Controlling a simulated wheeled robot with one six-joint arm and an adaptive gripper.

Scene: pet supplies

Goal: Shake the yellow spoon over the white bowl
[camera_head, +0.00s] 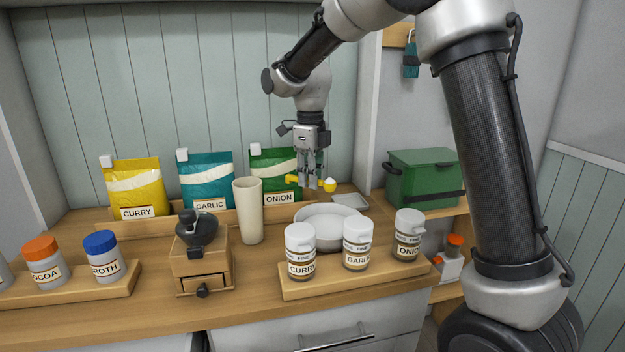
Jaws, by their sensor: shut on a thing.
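My gripper (311,184) points down above the counter and is shut on the yellow spoon (329,186). The spoon's handle end sticks out to the left of the fingers and its scoop to the right. Something white shows at the top of the scoop. The white bowl (335,233) stands on the counter below the gripper, and the spoon is above its far side, apart from it. The bowl's front is partly hidden by the shakers.
White shakers (301,250) stand on a wooden board in front of the bowl. A cream cup (248,212) and a grinder (197,240) stand to the left. Labelled bags (137,188) stand behind. A green box (424,178) is at right.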

